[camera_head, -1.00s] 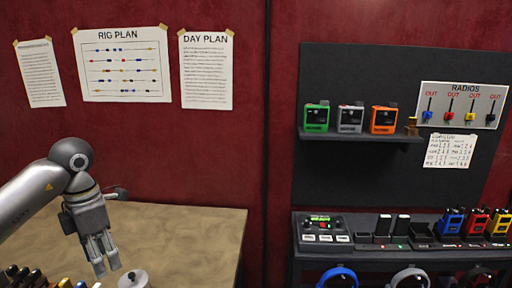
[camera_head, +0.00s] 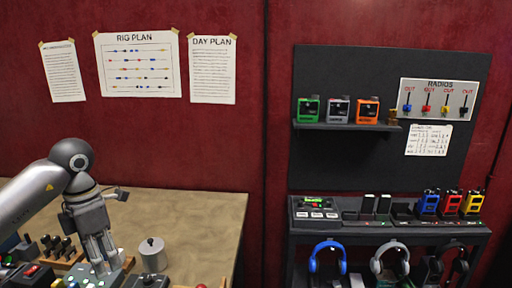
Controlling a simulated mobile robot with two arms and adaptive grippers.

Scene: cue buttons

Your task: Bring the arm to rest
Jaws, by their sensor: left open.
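My left arm comes in from the left edge of the head view. Its gripper (camera_head: 106,262) points down, with its fingers parted and nothing seen between them. It hangs over or close to a grey-green box with buttons (camera_head: 92,280) at the bottom edge; I cannot tell whether the fingertips touch it. My right gripper is not in view.
Dark levers (camera_head: 58,247) and a red-button box (camera_head: 32,274) are left. A shelf unit (camera_head: 385,232) with radios and headphones stands right. The table's back middle is clear.

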